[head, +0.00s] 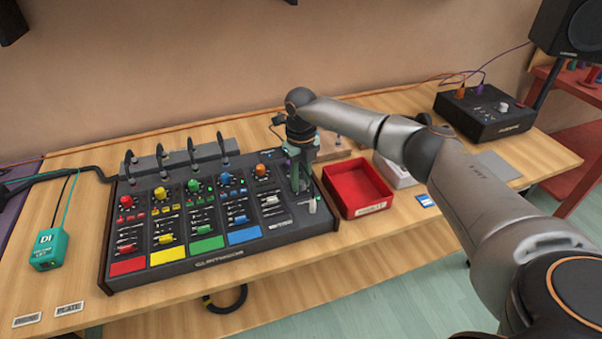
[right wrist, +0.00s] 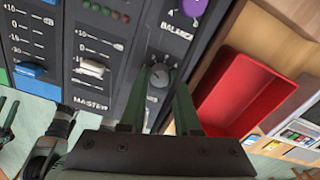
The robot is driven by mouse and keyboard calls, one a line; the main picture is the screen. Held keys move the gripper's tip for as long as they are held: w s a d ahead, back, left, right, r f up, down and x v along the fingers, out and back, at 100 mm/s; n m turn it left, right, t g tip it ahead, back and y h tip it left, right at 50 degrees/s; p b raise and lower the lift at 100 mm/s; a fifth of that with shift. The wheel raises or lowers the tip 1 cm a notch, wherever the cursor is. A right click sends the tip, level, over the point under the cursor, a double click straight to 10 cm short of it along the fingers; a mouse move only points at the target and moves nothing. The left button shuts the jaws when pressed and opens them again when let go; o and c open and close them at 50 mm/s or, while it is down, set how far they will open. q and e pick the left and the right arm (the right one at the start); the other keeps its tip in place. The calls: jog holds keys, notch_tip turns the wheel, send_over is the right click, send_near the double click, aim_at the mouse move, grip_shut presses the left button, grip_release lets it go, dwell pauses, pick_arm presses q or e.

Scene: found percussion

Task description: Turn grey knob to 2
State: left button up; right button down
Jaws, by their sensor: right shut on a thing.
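The grey knob (right wrist: 158,76) sits on the right side of the mixer's panel, below the purple balance knob (right wrist: 193,8) in the right wrist view. My right gripper (right wrist: 160,84) points down at the panel, its green fingers closed around the grey knob. In the head view my right gripper (head: 299,185) hides the grey knob at the right end of the mixer (head: 205,262). The scale marks around the knob are too small to read.
A red tray (head: 357,188) stands right of the mixer, close to my right gripper. A white fader (right wrist: 92,67) lies left of the knob. A green DI box (head: 48,249) stands at the left, and a black box (head: 486,112) at the back right.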

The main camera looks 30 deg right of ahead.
aim_at(301, 182)
jog(key=shift+r+m+p, duration=0.1)
jog(key=shift+m+p, duration=0.55)
jog(key=shift+m, duration=0.85)
jog(key=c, duration=0.6)
grip_release()
notch_tip(301, 182, up, 12)
jog(key=shift+r+b, duration=0.2)
jog(key=shift+b, duration=0.2)
